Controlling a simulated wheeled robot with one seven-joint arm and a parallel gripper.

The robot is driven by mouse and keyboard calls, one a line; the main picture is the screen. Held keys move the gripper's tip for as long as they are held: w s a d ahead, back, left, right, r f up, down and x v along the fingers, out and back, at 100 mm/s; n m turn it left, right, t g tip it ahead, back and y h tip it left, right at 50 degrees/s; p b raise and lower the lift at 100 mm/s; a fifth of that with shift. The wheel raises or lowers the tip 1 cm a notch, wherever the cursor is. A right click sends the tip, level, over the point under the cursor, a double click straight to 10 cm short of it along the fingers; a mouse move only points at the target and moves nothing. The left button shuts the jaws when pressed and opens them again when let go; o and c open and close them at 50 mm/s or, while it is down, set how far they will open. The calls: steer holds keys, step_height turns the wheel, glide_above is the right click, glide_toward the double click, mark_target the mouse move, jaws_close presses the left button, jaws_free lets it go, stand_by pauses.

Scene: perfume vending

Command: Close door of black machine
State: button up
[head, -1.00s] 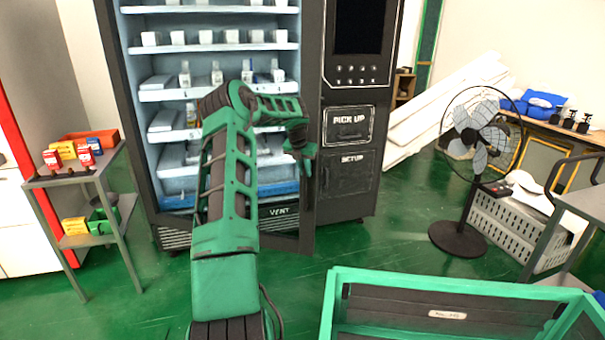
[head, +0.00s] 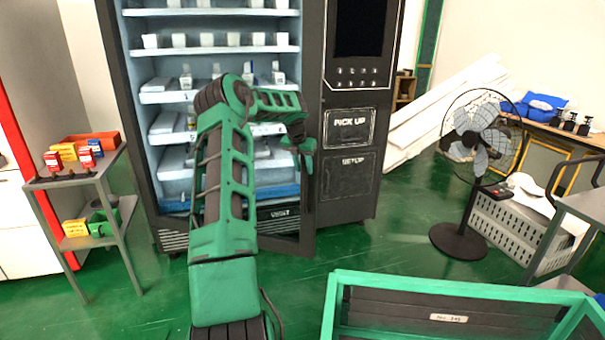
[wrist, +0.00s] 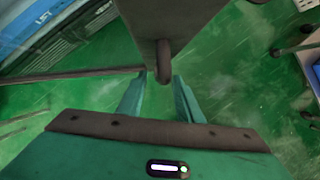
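The black machine (head: 348,180) stands ahead in the head view, with white shelves behind its front. Its dark-framed door (head: 308,225) appears ajar, its right edge standing out from the body. My gripper (head: 306,158) is at this right edge, at about mid height. In the wrist view my gripper (wrist: 158,92) has its two fingers apart. The dark door edge (wrist: 170,20) and a rounded handle-like piece (wrist: 163,62) lie just ahead of the gap between the fingertips. I cannot tell whether they touch. My arm hides part of the door and shelves.
A small rack (head: 85,180) with boxes stands at the left. A black fan (head: 465,215) stands at the right near a grey crate (head: 510,225). A green-framed cart (head: 450,280) is at the front right. Green floor is clear before the machine.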

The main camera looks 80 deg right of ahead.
steer(key=v, duration=0.7)
steer(key=shift+w+a+r, duration=0.1)
